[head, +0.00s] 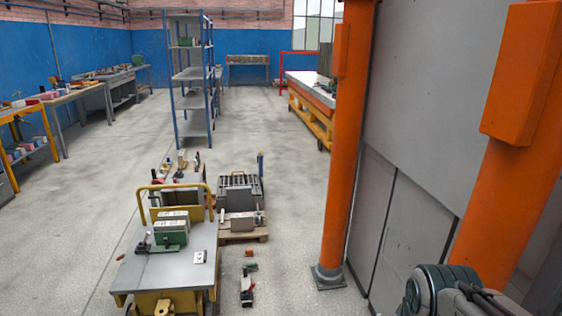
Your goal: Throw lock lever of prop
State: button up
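A tall grey panel mould (418,120) stands on the right. An orange post (350,150) rises in front of its left side from a dark base plate on the floor. A second, thicker orange post (508,190) leans across the right edge. I cannot tell whether either one is the prop, and I can pick out no lock lever. Part of my arm shows at the bottom right, below the panel. My gripper is not in view.
A yellow-handled cart (160,272) with boxes stands at bottom centre-left. A blue shelf rack (190,75) stands farther back.

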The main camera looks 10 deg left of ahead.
aim_at(145, 238)
jog(key=i, duration=0.25)
jog(key=u, duration=1.35)
jog(key=i, duration=0.65)
jog(key=u, duration=0.25)
jog(key=k, duration=0.45)
jog(key=z, duration=0.7)
jog(key=i, duration=1.5)
jog(key=u, duration=0.5)
jog(key=i, duration=1.2)
jog(key=u, duration=0.65)
